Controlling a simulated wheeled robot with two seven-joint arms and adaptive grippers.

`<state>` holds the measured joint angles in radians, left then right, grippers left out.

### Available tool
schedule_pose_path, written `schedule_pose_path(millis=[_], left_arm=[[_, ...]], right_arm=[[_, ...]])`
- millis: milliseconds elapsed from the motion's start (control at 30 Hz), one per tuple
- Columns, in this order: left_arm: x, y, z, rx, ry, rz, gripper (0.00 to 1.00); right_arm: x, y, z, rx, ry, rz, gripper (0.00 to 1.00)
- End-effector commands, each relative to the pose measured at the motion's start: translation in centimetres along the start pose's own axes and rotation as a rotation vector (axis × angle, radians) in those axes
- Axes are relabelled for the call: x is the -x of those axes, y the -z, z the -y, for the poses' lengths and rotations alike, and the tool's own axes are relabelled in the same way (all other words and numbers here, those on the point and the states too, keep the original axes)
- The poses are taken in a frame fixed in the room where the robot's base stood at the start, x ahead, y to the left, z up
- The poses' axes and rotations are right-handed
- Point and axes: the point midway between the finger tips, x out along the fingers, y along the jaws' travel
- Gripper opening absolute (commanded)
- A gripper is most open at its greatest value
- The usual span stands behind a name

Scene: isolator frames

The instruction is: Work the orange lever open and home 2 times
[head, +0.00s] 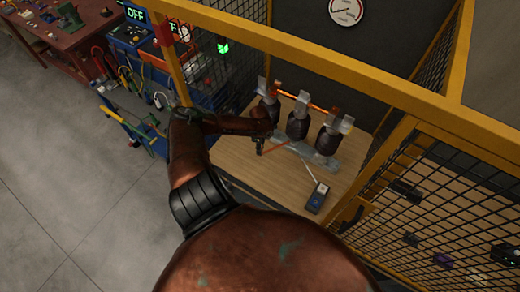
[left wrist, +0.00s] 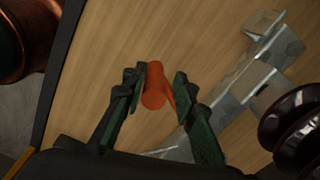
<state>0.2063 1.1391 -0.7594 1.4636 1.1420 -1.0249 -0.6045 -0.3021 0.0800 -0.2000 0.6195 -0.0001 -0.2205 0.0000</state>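The orange lever (head: 275,148) sticks out low from the front of the isolator frame (head: 318,158), over the wooden table top. In the left wrist view the round end of the orange lever (left wrist: 154,92) points at the camera, between the two fingers. My left gripper (head: 261,145) is at the lever's outer end; its fingers, seen in the left wrist view (left wrist: 160,80), stand apart on either side of it. A narrow gap shows at the left finger; contact at the right finger is unclear. My right gripper is not in view.
Several dark insulators (head: 297,124) with metal clamps and an orange bar (head: 309,102) stand behind the lever. Yellow cage rails (head: 300,47) and mesh surround the table. A blue cart stands at left.

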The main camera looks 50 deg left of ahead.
Motion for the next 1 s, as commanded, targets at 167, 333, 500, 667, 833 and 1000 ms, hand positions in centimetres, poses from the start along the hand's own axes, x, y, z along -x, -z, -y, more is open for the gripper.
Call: schedule_pose_path(millis=[167, 333, 500, 667, 833, 1000], left_arm=[[-0.1, 0.0, -0.1, 0.0, -0.002, 0.0, 0.34], [-0.1, 0.0, -0.2, 0.0, -0.005, 0.001, 0.34], [0.9, 0.0, -0.2, 0.0, -0.005, 0.001, 0.34], [3.7, -0.1, -0.1, -0.002, -0.002, 0.002, 0.34], [7.3, -0.1, -0.1, -0.002, -0.002, 0.003, 0.34], [10.2, -0.1, -0.1, -0.001, -0.002, 0.002, 0.34]], right_arm=[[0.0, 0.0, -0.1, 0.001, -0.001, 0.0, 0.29], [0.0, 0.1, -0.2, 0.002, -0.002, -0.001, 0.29], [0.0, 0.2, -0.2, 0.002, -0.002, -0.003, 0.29], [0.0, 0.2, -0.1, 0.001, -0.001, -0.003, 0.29], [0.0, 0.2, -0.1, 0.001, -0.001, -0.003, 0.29], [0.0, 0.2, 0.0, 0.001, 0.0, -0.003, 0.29]])
